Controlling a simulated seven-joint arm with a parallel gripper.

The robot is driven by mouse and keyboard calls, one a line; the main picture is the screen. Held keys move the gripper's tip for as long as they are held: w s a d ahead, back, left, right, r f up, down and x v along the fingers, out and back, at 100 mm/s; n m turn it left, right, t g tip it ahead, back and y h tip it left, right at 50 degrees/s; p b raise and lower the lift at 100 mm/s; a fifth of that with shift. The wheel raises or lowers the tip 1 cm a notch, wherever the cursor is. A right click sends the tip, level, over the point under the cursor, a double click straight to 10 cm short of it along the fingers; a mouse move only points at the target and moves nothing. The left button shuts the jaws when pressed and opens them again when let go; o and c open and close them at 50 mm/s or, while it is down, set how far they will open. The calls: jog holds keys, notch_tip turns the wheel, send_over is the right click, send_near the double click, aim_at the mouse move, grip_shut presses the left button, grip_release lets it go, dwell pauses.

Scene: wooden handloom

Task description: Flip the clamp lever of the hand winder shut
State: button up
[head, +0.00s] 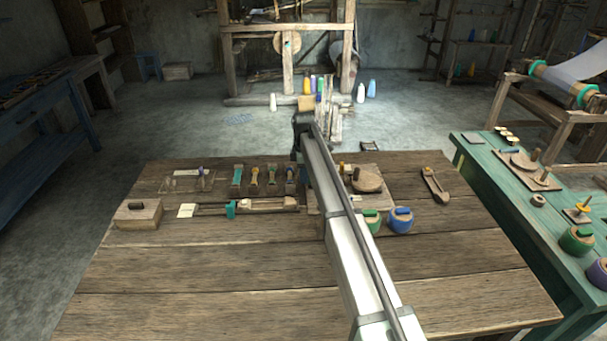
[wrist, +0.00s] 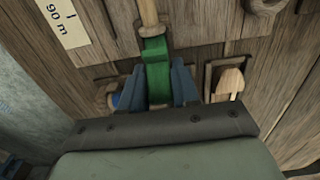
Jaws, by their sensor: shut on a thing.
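In the wrist view, my gripper (wrist: 157,92) has two blue fingers closed on a green piece (wrist: 155,55). A pale wooden rod (wrist: 148,12) runs up from that piece. The green piece looks like the clamp lever of the hand winder, but I cannot tell for certain. In the head view, a round wooden disc (head: 367,181) with a knob stands on a board just right of my arm and may be part of the winder.
A card marked "90 m" (wrist: 62,22) lies nearby in the wrist view. In the head view, green (head: 371,221) and blue (head: 400,220) spools stand right of my arm. A teal clamp (head: 231,209) and a wooden box (head: 138,213) lie left. The table's (head: 200,290) front is clear.

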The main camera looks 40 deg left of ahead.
grip_shut()
jog(key=shift+w+d, duration=0.1)
jog(key=shift+w+d+r+g+y, duration=0.25)
jog(key=shift+d+g+y, duration=0.05)
jog(key=shift+g+y, duration=0.4)
jog(key=shift+w+d+r+g+y, duration=0.1)
jog(key=shift+w+d+g+y, duration=0.2)
jog(key=shift+g+y, duration=0.3)
jog(key=shift+w+d+r+g+y, duration=0.1)
jog(key=shift+w+d+g+y, duration=0.15)
jog(key=shift+g+y, duration=0.35)
jog(key=shift+w, duration=0.1)
jog(key=o, duration=0.8)
grip_release()
jog(key=shift+o, duration=0.2)
